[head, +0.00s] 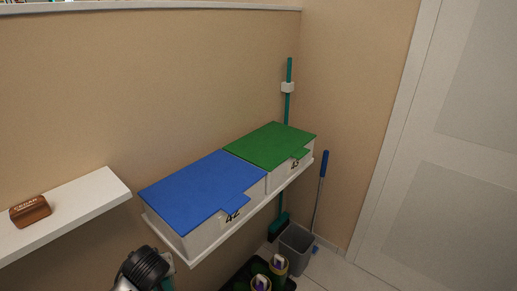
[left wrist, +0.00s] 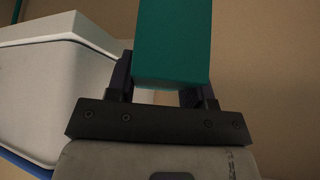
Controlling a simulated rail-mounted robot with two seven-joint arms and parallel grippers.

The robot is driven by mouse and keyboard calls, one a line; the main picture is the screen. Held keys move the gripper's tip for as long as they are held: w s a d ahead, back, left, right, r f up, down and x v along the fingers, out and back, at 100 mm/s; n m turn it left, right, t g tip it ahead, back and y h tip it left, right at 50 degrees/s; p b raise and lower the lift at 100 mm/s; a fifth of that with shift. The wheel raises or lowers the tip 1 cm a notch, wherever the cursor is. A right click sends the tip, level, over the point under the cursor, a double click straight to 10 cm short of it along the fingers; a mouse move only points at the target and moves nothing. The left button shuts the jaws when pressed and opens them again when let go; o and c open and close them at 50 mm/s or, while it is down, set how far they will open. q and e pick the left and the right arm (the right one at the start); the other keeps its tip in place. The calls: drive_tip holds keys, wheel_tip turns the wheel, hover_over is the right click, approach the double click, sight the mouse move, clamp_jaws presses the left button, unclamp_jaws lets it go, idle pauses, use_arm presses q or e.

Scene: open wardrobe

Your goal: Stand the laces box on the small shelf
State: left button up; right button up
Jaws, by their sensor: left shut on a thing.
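A plain teal box, which I take for the laces box (left wrist: 172,40), is held between the fingers of my left gripper (left wrist: 165,88). No label shows on the side I see. In the head view my left wrist is at the bottom edge, left of centre, and only a teal sliver shows beside it; the fingers are hidden there. A short white shelf (head: 85,208), which may be the small shelf, is on the wall at the left. A brown block (head: 30,211) with lettering lies on it, with bare room to its right. My right gripper is not in view.
A second white shelf (head: 240,224) carries a blue-lidded box (head: 205,190) and a green-lidded box (head: 270,145). The blue-lidded box is close beside my gripper in the left wrist view (left wrist: 50,75). A grey bin (head: 297,248), a broom and several cans are below.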

use_arm(q)
drive_tip(key=s+d+r+m+h+b, duration=0.25)
drive_tip(key=s+d+r+m, duration=0.35)
drive_tip(key=s+d+r, duration=0.35)
wheel_tip(320, 180, up, 39)
drive_tip(key=w+p, duration=0.1)
drive_tip(key=p, duration=3.8)
drive_tip(key=shift+d+f+t, duration=0.15)
drive_tip(key=shift+d+t, duration=0.2)
drive_tip(key=shift+t, duration=0.05)
drive_tip(key=shift+h, duration=0.25)
